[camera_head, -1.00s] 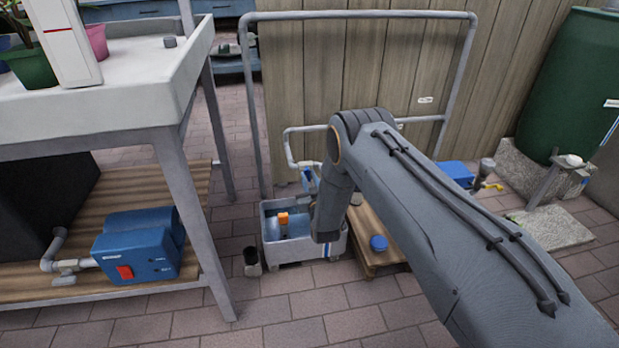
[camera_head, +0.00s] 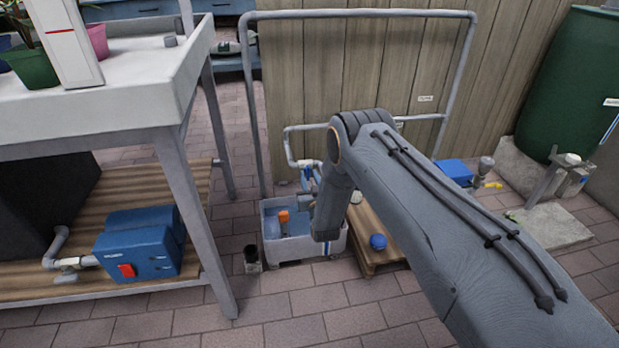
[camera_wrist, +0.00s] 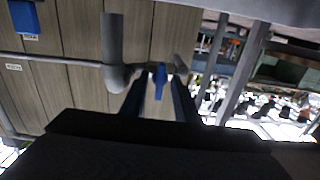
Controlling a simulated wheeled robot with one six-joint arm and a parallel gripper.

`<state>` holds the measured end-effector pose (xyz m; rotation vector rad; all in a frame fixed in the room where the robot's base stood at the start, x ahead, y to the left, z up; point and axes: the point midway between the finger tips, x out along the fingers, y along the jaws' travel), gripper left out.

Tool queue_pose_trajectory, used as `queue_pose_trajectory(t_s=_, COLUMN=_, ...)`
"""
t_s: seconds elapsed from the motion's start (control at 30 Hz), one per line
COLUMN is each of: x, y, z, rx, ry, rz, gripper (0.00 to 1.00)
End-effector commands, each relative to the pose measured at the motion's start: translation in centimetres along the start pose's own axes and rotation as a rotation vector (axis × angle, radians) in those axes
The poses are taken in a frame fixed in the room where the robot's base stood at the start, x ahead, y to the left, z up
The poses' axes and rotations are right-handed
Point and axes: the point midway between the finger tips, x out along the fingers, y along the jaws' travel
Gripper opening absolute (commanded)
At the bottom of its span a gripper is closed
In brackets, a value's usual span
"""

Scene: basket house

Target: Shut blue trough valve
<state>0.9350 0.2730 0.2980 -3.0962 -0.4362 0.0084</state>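The blue valve handle (camera_head: 307,172) sits on the grey pipe (camera_head: 289,145) above the pale trough (camera_head: 335,243), which has a blue inside. In the wrist view the handle (camera_wrist: 160,80) stands upright between the two dark fingers of my gripper (camera_wrist: 158,97), beside the pipe's elbow (camera_wrist: 116,76). The fingers are apart, with a visible gap on each side of the handle. In the head view my gripper (camera_head: 307,201) shows only in part, just below the valve; my arm hides the rest.
An orange object (camera_head: 284,216) is in the trough. A wooden pallet (camera_head: 365,255) with a blue round object (camera_head: 378,242) stands to its right. A workbench (camera_head: 185,160) stands left, and a plank wall (camera_head: 345,75) rises behind the pipe.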

Motion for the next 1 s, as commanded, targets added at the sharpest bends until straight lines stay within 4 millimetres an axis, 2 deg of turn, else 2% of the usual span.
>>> queue_pose_trajectory(t_s=0.27, x=-0.1, y=0.0, z=-0.1, rx=0.000, ry=0.001, rz=0.000, gripper=0.28)
queue_pose_trajectory(t_s=0.37, x=-1.0, y=0.0, z=-0.2, rx=0.000, ry=0.000, rz=0.000, gripper=0.28)
queue_pose_trajectory(t_s=0.7, x=-6.3, y=0.0, z=-0.2, rx=0.000, ry=-0.001, rz=0.000, gripper=0.28)
queue_pose_trajectory(t_s=0.83, x=-7.4, y=0.0, z=-0.2, rx=0.000, ry=0.001, rz=0.000, gripper=0.28)
queue_pose_trajectory(t_s=1.0, x=-7.8, y=0.0, z=-0.1, rx=0.000, ry=0.001, rz=0.000, gripper=0.28)
